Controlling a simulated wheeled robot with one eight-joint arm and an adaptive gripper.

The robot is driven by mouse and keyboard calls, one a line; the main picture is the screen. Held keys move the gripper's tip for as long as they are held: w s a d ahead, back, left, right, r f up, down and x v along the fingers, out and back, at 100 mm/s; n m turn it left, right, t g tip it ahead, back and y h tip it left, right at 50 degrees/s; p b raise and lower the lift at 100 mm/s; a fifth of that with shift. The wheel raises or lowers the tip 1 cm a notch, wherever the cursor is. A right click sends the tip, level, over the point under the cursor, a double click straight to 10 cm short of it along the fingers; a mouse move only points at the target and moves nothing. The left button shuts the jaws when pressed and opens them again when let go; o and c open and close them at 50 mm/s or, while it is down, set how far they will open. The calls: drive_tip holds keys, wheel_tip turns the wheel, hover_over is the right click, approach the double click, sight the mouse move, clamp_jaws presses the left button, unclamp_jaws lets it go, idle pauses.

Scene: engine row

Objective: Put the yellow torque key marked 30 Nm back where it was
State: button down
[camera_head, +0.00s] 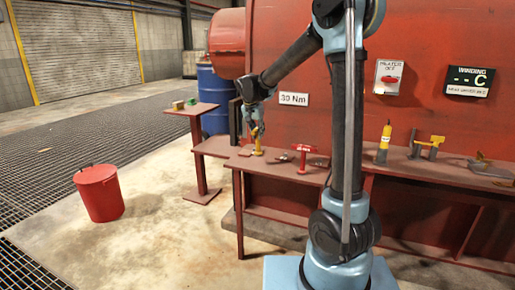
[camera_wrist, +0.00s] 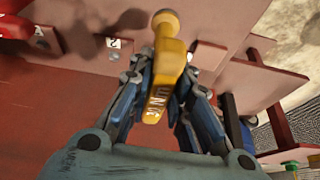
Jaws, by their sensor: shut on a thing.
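In the head view my gripper (camera_head: 256,125) is shut on the key (camera_head: 257,143), which stands about upright at the left part of the red-brown bench (camera_head: 335,174). Whether the key's lower end touches the bench is unclear. A white sign reading 30 Nm (camera_head: 293,99) is on the red wall behind, just right of my gripper.
A red T-shaped tool (camera_head: 305,156) is right of the key on the bench. A yellow-and-black tool (camera_head: 384,142) and a yellow clamp-like tool (camera_head: 432,146) stand farther right. A small stand (camera_head: 192,109), blue drum (camera_head: 215,92) and red bin (camera_head: 98,192) are left.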

sight(257, 140)
drive_tip(key=shift+f, duration=2.65)
drive_tip(key=c, duration=1.5)
unclamp_jaws()
drive_tip(key=shift+o, duration=0.2)
drive_tip(key=shift+r, duration=0.1)
